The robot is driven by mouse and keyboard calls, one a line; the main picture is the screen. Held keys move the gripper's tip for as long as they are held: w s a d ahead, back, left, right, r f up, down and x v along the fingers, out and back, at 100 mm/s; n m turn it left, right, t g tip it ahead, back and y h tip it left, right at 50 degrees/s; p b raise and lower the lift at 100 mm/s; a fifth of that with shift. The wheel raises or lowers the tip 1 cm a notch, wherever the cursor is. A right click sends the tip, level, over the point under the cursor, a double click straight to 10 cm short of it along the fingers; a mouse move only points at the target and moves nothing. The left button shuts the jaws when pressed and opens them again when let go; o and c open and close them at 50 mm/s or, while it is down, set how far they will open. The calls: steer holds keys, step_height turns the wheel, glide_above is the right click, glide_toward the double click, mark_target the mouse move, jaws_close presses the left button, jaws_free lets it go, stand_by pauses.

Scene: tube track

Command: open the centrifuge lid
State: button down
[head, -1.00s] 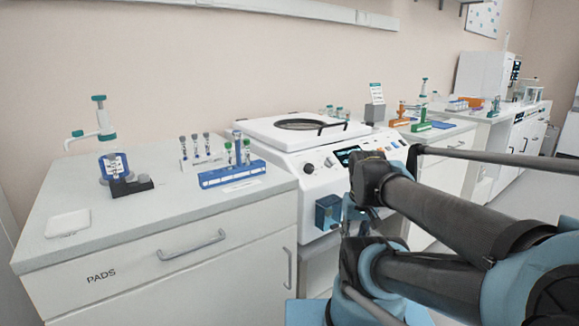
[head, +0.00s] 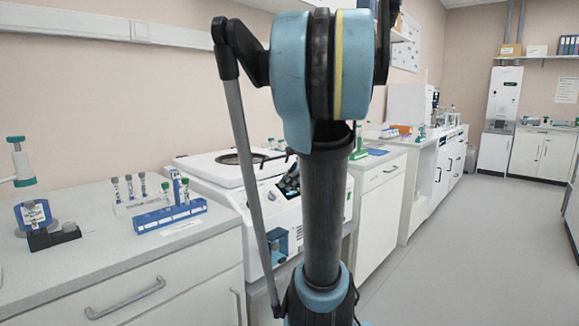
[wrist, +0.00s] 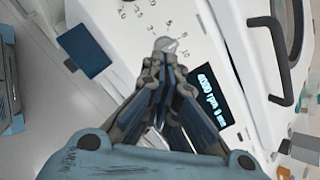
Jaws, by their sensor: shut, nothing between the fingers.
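The white centrifuge (head: 232,198) stands behind my arm in the head view. Its lid (head: 200,170) lies flat and closed, with a round dark window. The black lid handle (wrist: 279,62) shows at the upper right of the wrist view. My gripper (wrist: 163,62) is shut and empty, over the front control panel. Its fingertips are close to a grey knob (wrist: 166,44); I cannot tell whether they touch. The handle is to the right of the fingertips in the wrist view. The lit display (wrist: 214,97) is beside the fingers. In the head view my arm hides part of the centrifuge's front.
A blue tube rack (head: 170,217) and a white rack (head: 137,204) stand on the counter (head: 95,262) left of the centrifuge. A blue square part (wrist: 84,50) is on the centrifuge's front. Open floor (head: 465,250) lies to the right.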

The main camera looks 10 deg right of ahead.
mark_target(285, 164)
steer(key=w+d+r+m+t+y, duration=0.1)
steer(key=w+d+r+m+t, duration=0.1)
steer(key=w+d+r+m, duration=0.3)
steer(key=w+d+r+m+t, duration=0.1)
steer(key=w+d+r+m, duration=0.1)
steer(key=w+d+m, duration=0.4)
steer(key=shift+n, duration=0.8)
steer(key=x, duration=0.3)
steer(key=r+x, duration=0.1)
steer(key=x, duration=0.7)
steer(key=shift+w+a+r, duration=0.2)
steer(key=shift+w+a, duration=0.1)
steer(key=shift+a, duration=0.05)
steer(key=shift+r, duration=0.1)
